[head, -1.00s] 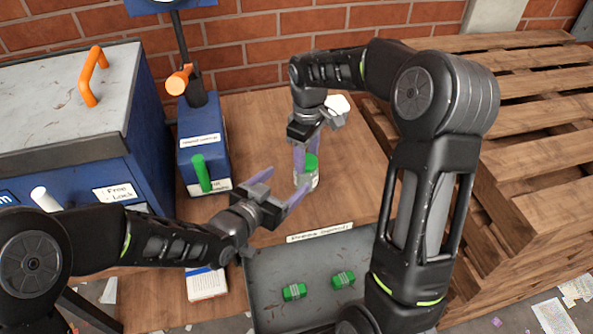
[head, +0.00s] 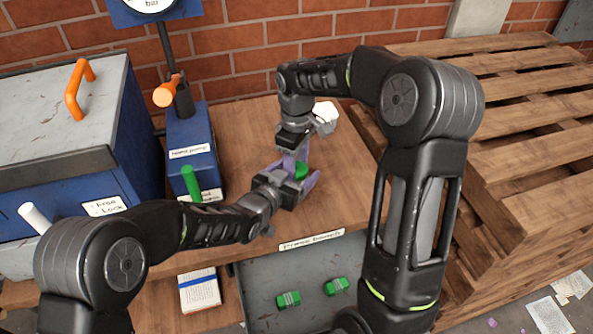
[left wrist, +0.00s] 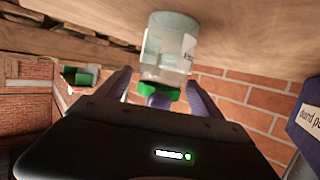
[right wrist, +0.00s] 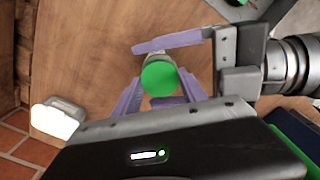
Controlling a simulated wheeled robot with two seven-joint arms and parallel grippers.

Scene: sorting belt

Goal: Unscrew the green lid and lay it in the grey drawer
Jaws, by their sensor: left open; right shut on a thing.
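The clear jar (left wrist: 170,45) stands on the wooden bench, with the green lid (head: 301,170) at its top. The lid also shows in the right wrist view (right wrist: 160,76). My right gripper (head: 296,160) comes down from above, shut on the green lid. My left gripper (head: 294,178) is open, with its fingers on either side of the jar's upper part; I cannot tell whether they touch it. The grey drawer (head: 262,272) is open below the bench's front edge and holds two green blocks (head: 288,299) (head: 336,286).
A blue box with a green handle (head: 191,183) stands left of the jar. A larger blue cabinet (head: 120,150) is further left. Wooden pallets (head: 530,140) are stacked on the right. A white object (right wrist: 57,118) lies behind the jar.

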